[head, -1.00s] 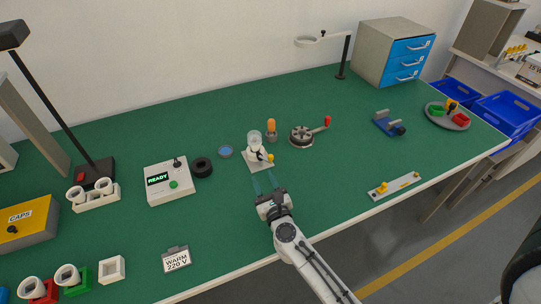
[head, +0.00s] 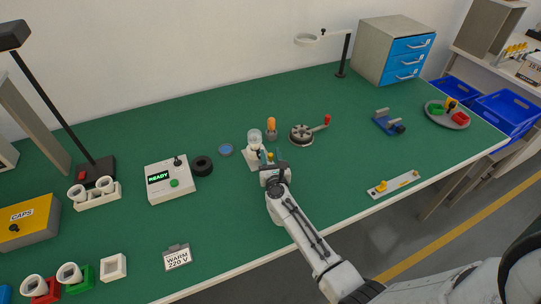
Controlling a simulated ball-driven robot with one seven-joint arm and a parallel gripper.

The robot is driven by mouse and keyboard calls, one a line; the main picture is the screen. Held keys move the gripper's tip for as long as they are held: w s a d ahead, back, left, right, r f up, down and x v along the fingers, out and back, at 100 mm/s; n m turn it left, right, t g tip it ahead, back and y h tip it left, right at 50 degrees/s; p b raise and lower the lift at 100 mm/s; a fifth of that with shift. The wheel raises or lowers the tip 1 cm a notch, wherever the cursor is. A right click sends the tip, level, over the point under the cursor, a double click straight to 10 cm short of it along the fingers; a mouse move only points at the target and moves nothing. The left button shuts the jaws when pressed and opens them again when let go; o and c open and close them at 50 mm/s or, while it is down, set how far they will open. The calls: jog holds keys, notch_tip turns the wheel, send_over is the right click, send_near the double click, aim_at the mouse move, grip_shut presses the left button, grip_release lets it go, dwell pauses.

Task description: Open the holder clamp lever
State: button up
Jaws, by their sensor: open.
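The white bulb holder (head: 252,160) stands on the green bench near the middle, with a clear glass bulb (head: 254,137) upright on it. A small yellow knob (head: 270,156), which looks like the end of the clamp lever, shows at the holder's right side. My gripper (head: 268,160) is open right in front of the holder, its fingertips reaching the knob. The fingers and the lower right of the holder partly hide each other, so I cannot tell whether the fingers touch the lever.
An orange-topped cylinder (head: 271,126) stands just behind the holder, and a round crank device (head: 302,134) is to its right. A black ring (head: 202,166) and a READY control box (head: 170,180) are to the left.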

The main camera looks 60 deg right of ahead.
jog(key=shift+w+d, duration=0.2)
grip_shut()
dwell(0.3)
jog(key=shift+r, duration=0.1)
